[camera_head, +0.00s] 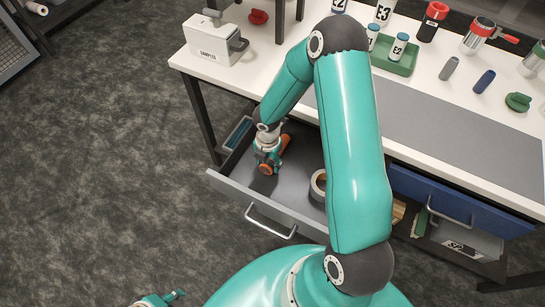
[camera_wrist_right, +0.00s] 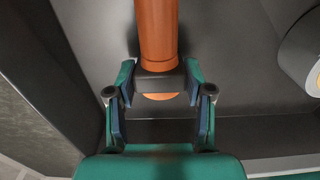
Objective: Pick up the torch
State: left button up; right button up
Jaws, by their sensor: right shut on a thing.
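The torch, an orange cylinder with a dark band, lies in the open grey drawer (camera_head: 228,190). Its orange end (camera_head: 266,169) shows below my right gripper (camera_head: 268,157) in the head view. In the right wrist view the torch (camera_wrist_right: 157,30) runs up from between the fingers of my right gripper (camera_wrist_right: 155,85), which is shut on it around the dark band. The fingers hide part of the torch in the head view. My left gripper (camera_head: 165,299) is at the bottom edge of the head view, empty and away from the drawer; its opening is unclear.
A roll of tape (camera_head: 318,186) lies in the same drawer, right of the torch; it also shows in the wrist view (camera_wrist_right: 304,55). The drawer's walls stand close around. Above is the white bench (camera_head: 265,75) with a SAMPLES device (camera_head: 213,40), a green tray (camera_head: 398,62) and bottles.

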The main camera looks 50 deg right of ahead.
jog(key=shift+c, duration=1.4)
jog(key=shift+r, duration=0.1)
